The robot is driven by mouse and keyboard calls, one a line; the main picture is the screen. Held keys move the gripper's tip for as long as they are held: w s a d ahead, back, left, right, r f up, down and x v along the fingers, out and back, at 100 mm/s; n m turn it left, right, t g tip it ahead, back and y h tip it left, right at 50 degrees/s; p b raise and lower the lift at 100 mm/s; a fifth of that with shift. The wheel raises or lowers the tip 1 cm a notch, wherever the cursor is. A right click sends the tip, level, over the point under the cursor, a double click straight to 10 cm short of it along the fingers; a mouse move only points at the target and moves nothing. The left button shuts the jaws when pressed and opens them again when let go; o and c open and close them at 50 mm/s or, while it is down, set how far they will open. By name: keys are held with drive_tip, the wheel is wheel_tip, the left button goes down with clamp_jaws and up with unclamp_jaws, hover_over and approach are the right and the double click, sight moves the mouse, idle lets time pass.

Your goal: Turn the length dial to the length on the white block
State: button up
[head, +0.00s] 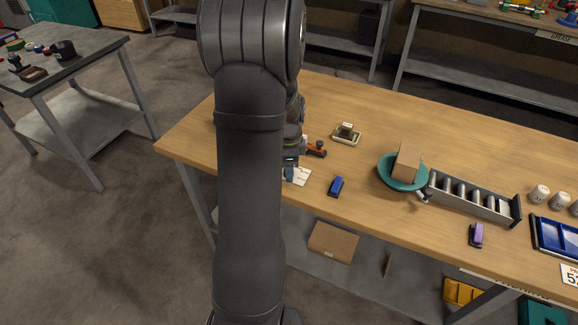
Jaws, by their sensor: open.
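My gripper (291,164) shows only in part beside my dark arm, low over the near left part of the wooden table. It is open; the arm hides much of it. Under and right of it lies a small white flat piece (299,177) with a blue part at its left. An orange-red and black piece (317,149) sits just right of the gripper. I cannot make out a length dial for certain. A white block with the digits 52 (571,275) is cut off at the right edge; any further digits are out of frame.
On the table (480,130) are a beige tray with a small block (347,133), a blue block (336,186), a brown box on a teal round plate (403,172), a grey roller rack (474,199), a purple piece (476,235), white cups (539,193) and a blue tray (556,238).

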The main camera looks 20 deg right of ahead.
drive_tip(key=c, duration=1)
drive_tip(key=shift+o, duration=0.2)
drive_tip(key=shift+n, duration=0.3)
drive_tip(key=n, duration=0.4)
drive_tip(key=shift+n, duration=2.1)
drive_tip(key=o, duration=1)
drive_tip(key=shift+c, duration=0.2)
